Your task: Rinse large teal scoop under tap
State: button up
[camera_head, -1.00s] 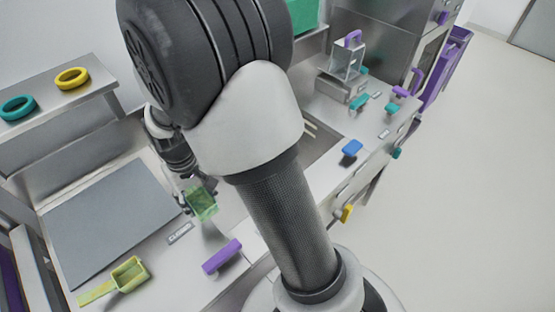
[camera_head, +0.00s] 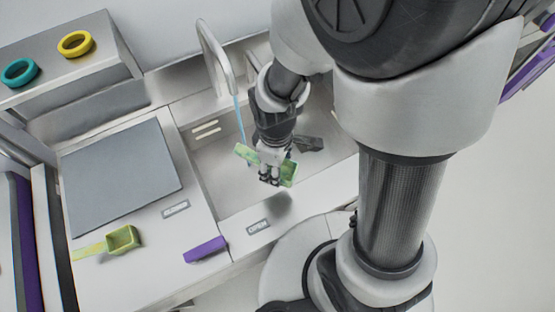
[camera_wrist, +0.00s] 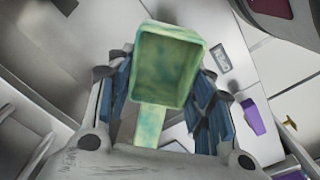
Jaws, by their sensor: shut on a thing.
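A scoop with a square bowl (camera_head: 289,173) is in my gripper (camera_head: 269,170), over the sink basin (camera_head: 213,165). It is teal with blotchy yellow-green film over it. Its handle points left in the head view. In the wrist view, the scoop (camera_wrist: 168,65) lies between the blue finger pads, its bowl open to the camera. My gripper is shut on the scoop. The tap (camera_head: 216,57) arches over the basin, and a thin blue water stream (camera_head: 240,118) falls from it. The stream lines up with the handle; I cannot tell if it touches it.
A smaller yellow-green scoop (camera_head: 123,240) lies on the left counter, below a grey board (camera_head: 122,178). A purple handle (camera_head: 205,249) sits at the counter's front edge. A teal ring (camera_head: 20,72) and a yellow ring (camera_head: 75,44) lie on the shelf. A dark object is in the basin.

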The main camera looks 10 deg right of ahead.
jog(key=shift+s+a+r+n, duration=0.1)
jog(key=shift+s+a+n, duration=0.15)
jog(key=shift+s+n, duration=0.15)
jog(key=shift+w+d+f, duration=0.1)
jog(key=shift+w+f, duration=0.1)
jog(key=shift+w, duration=0.3)
jog(key=w+f+b, duration=0.1)
jog(key=w+f, duration=0.1)
jog(key=w, duration=1.1)
jog(key=shift+d+f, duration=0.25)
jog(key=shift+d, duration=0.2)
jog(key=shift+d, duration=0.1)
jog(key=shift+d, duration=0.5)
jog(key=shift+a, duration=0.15)
jog(key=shift+a, duration=0.45)
